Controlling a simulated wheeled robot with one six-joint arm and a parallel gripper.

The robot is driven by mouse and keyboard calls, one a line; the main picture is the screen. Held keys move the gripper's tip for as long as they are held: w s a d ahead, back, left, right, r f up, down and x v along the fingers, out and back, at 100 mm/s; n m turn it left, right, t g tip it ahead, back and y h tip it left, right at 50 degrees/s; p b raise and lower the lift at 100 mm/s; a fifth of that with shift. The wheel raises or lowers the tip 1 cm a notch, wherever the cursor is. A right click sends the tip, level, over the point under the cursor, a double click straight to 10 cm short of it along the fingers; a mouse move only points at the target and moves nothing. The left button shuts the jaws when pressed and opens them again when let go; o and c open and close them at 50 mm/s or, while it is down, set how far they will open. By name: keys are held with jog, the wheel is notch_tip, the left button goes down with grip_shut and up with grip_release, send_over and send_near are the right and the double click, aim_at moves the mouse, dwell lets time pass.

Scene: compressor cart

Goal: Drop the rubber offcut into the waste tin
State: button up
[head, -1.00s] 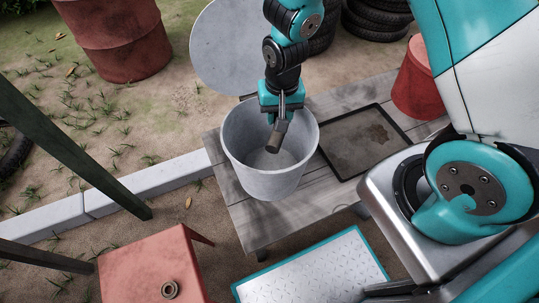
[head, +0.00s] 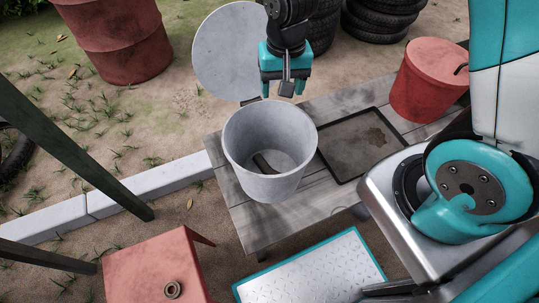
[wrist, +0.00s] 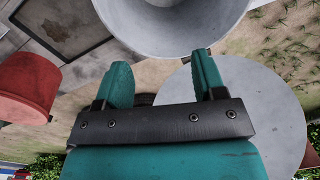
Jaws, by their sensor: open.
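The waste tin (head: 268,180) is a grey, open-topped bucket standing on the wooden bench in the head view. The rubber offcut (head: 266,165) is a short dark strip lying inside the tin on its floor, leaning toward the wall. My gripper (head: 284,92) is open and empty, above and behind the tin's far rim. In the wrist view its two teal fingers (wrist: 164,78) are spread with nothing between them. The tin's outer wall and rim (wrist: 175,45) show at the top there, and the offcut cannot be seen in that view.
A dark, stained tray (head: 350,150) lies on the wooden bench (head: 250,225) right of the tin. A red lidded bucket (head: 425,85) stands at the back right. A round grey disc (head: 225,50) is behind the tin. A red stool (head: 140,270) with a small ring is front left.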

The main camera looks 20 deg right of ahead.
notch_tip(320, 180, up, 6)
jog(key=shift+r+p, duration=0.2)
jog(key=shift+p, duration=0.2)
jog(key=shift+d, duration=0.1)
jog(key=s+a+r+n+y+p, duration=0.1)
jog(key=s+a+r+n+p, duration=0.1)
jog(key=s+r, duration=0.3)
jog(key=s+a+r+n+y+p, duration=0.1)
jog(key=s+r+n+p, duration=0.3)
jog(key=r, duration=0.6)
jog(key=s+a+r+n+y+p, duration=0.1)
jog(key=s+a+r+n+p, duration=0.2)
jog(key=s+r, duration=0.4)
jog(key=shift+a+r+n+y+p, duration=0.25)
jog(key=shift+r+n+y+p, duration=0.25)
jog(key=shift+p, duration=0.75)
jog(key=shift+r, duration=0.1)
